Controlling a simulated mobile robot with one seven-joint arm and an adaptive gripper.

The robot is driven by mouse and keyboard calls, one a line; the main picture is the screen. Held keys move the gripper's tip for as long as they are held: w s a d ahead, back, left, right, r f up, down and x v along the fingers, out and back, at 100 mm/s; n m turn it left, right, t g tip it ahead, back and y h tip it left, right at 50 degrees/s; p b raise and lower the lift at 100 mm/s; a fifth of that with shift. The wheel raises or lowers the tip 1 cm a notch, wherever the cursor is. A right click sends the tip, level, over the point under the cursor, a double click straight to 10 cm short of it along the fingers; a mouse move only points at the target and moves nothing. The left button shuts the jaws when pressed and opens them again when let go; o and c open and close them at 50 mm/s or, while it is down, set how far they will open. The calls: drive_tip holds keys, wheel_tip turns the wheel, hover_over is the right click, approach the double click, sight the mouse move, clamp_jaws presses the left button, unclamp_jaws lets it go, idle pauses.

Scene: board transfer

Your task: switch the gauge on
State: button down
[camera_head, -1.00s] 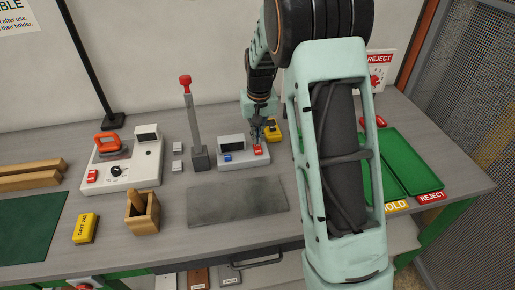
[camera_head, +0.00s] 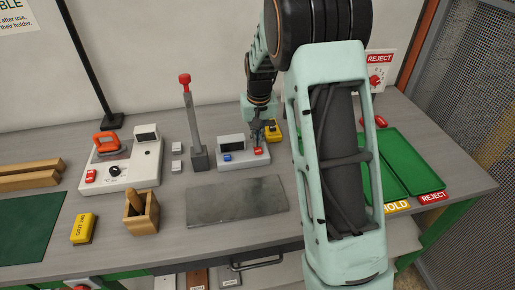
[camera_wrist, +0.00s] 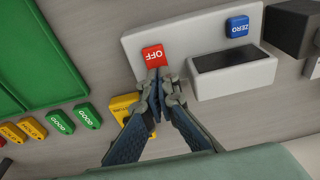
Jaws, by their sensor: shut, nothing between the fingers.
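The gauge (camera_head: 245,162) is a white box on the bench with a display (camera_head: 231,142), a blue button (camera_head: 227,157) and a red button (camera_head: 258,150). In the wrist view, the gauge (camera_wrist: 205,88) shows a dark display (camera_wrist: 233,58), a blue button marked ZERO (camera_wrist: 237,26) and a red button marked OFF (camera_wrist: 154,56). My gripper (camera_wrist: 158,76) is shut and empty, with its fingertips at the near edge of the red button. I cannot tell whether they touch it. The head view shows my gripper (camera_head: 257,138) just over the red button.
A yellow block (camera_head: 273,131) stands close behind the gripper. A lever with a red knob (camera_head: 185,80) rises left of the gauge. A white device with an orange handle (camera_head: 106,144) stands further left. A grey slab (camera_head: 237,199) lies in front; green trays (camera_head: 415,165) are right.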

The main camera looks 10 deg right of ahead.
drive_tip(key=shift+s+f, duration=0.1)
drive_tip(key=shift+f, duration=0.15)
drive_tip(key=shift+r+p, duration=2.2)
drive_tip(key=shift+r, duration=1.45)
